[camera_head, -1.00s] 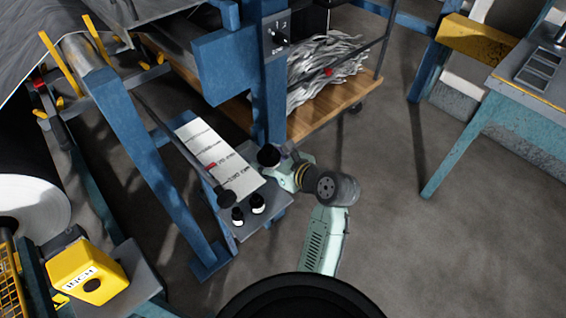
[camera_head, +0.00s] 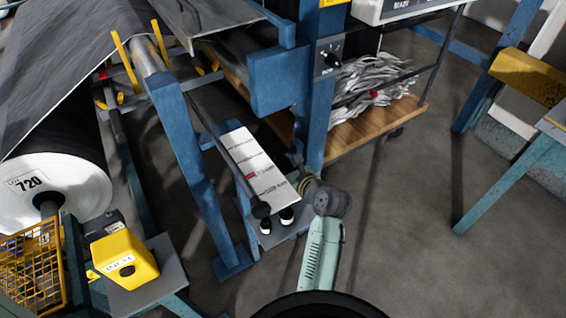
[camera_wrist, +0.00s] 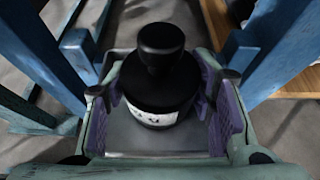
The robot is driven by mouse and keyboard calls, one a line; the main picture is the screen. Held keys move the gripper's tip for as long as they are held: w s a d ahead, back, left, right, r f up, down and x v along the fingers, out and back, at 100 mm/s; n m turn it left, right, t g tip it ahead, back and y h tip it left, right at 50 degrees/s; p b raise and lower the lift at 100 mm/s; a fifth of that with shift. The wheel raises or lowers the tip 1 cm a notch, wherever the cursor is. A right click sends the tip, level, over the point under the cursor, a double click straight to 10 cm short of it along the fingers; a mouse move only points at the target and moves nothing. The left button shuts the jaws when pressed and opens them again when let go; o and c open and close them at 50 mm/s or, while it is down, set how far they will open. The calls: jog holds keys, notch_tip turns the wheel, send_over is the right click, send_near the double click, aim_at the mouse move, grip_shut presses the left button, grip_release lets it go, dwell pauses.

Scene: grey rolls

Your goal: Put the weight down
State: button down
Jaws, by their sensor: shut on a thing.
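The weight (camera_wrist: 160,75) is a black, knobbed cylinder with a pale marked label, upright in the middle of the wrist view. My gripper (camera_wrist: 163,98) is shut on it, with a purple pad on each side. A grey metal plate (camera_wrist: 150,140) shows below the weight; I cannot tell whether they touch. In the head view my gripper (camera_head: 297,168) is small and partly lost beside the blue post, and the weight cannot be made out. Two smaller black weights (camera_head: 265,226) (camera_head: 287,215) stand on a grey shelf (camera_head: 280,236) to its lower left.
A blue post (camera_head: 314,110) rises close by my gripper. A wooden shelf (camera_head: 350,130) with grey strips is behind. A yellow box (camera_head: 128,262) is lower left.

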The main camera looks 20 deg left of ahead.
dwell(0.4)
jog(key=c, duration=1)
grip_release()
jog(key=shift+f, duration=0.2)
jog(key=shift+r, duration=0.15)
jog(key=b+v, duration=0.2)
jog(key=v, duration=1)
